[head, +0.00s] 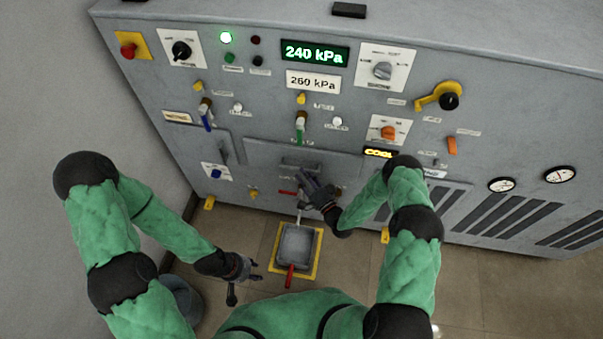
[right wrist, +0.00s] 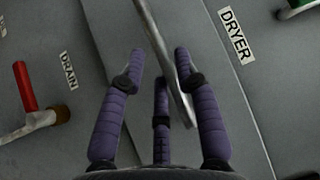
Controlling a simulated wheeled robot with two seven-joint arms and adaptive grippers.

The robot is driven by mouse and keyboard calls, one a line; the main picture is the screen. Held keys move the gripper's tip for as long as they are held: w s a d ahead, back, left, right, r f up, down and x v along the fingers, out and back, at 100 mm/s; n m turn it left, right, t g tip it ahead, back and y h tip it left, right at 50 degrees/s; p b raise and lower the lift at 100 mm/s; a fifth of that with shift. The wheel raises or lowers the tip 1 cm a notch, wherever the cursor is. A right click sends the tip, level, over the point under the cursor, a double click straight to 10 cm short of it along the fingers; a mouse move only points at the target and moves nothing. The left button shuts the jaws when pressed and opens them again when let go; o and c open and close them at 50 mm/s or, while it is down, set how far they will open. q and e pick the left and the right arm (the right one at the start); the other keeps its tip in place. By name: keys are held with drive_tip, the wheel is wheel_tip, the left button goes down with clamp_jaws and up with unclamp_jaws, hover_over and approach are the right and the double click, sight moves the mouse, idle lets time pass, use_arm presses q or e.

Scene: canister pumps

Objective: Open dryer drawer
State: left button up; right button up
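The dryer drawer front (head: 330,158) is a grey panel low in the machine's middle and looks shut. Its metal bar handle (head: 300,168) is beside my right gripper (head: 313,187), whose fingers point up-left toward it. In the right wrist view the bar handle (right wrist: 163,45) runs between the spread purple fingers of the right gripper (right wrist: 165,65), and no clamping shows. The DRYER label (right wrist: 236,35) is to the right of the bar. My left gripper (head: 245,275) hangs above the floor with spread fingers, empty and away from the drawer.
A grey tray with a red handle (head: 297,245) is on a yellow-marked floor patch below the drawer. A red drain handle (right wrist: 26,87) is at left in the right wrist view. A blue-grey bucket (head: 182,295) stands by my left arm. Knobs and valves protrude above the drawer.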

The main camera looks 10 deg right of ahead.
use_arm(q)
drive_tip(key=shift+f, duration=0.25)
use_arm(e)
drive_tip(key=shift+x, duration=1)
clamp_jaws()
